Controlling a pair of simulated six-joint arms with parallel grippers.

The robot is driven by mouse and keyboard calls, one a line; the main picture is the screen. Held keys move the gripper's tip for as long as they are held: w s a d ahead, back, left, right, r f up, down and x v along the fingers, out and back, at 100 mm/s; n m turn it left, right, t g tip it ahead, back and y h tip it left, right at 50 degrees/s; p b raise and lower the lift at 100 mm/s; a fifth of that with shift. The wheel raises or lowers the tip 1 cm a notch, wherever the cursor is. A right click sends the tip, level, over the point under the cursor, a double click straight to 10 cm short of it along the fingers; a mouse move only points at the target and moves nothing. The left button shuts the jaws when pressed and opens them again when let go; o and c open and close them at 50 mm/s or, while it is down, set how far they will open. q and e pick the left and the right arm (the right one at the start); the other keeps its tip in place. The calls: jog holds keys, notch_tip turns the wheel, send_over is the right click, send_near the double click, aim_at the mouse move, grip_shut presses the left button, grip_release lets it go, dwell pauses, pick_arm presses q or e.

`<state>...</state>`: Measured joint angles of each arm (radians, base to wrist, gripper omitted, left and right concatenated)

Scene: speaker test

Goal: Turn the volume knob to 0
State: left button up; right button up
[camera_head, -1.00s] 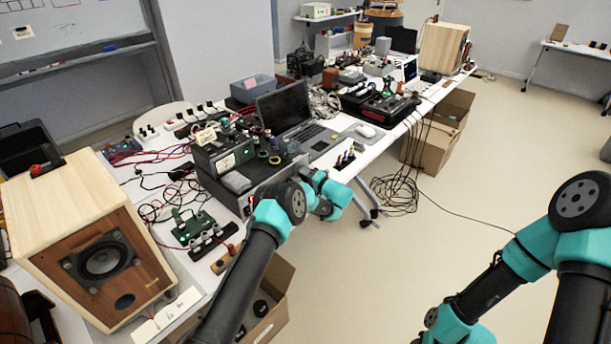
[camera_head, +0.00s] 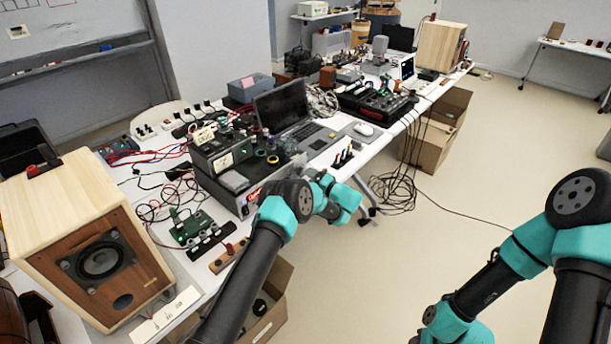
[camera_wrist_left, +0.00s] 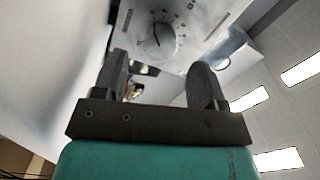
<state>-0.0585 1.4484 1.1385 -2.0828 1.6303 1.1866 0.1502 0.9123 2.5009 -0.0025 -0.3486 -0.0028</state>
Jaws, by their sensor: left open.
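The volume knob (camera_wrist_left: 158,42) is a round, pale knob with a dark pointer line and dial marks around it, on a light panel in the left wrist view. My left gripper (camera_wrist_left: 163,68) is open, with its two dark fingers apart and the knob showing beyond the gap between them. They look apart from the knob. In the head view, the amplifier (camera_head: 243,203) is a grey box at the table's front edge. My left gripper (camera_head: 343,203) is to the right of its front, and my arm hides part of that front. My right gripper is outside the frames.
A wooden speaker (camera_head: 88,225) stands at the near left of the table. A laptop (camera_head: 290,110), cables and a green circuit board (camera_head: 191,228) crowd the tabletop. An open cardboard box (camera_head: 283,277) is below the near edge.

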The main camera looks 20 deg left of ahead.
pick_arm(q)
jog(key=v, duration=1.2)
jog(key=shift+s+d, duration=0.2)
jog(key=shift+d, duration=0.1)
jog(key=s+a+f+m+g+h, duration=0.1)
jog(key=s+a+f+g+h, duration=0.4)
jog(key=s+f, duration=0.35)
jog(key=s+a+f+m+g+h, duration=0.25)
jog(key=s+f+g+h, duration=0.3)
jog(key=s+f, duration=0.35)
jog(key=s+a+r+n+t+h, duration=0.1)
jog(key=s+a+r+n+h, duration=0.1)
jog(key=s, duration=1.1)
jog(key=s+a+r+n+t+h, duration=0.2)
jog(key=s+h, duration=0.5)
jog(key=s, duration=0.6)
notch_tip(320, 180, up, 2)
jog(key=a+n, duration=0.1)
jog(key=n, duration=0.2)
jog(key=shift+a, duration=0.15)
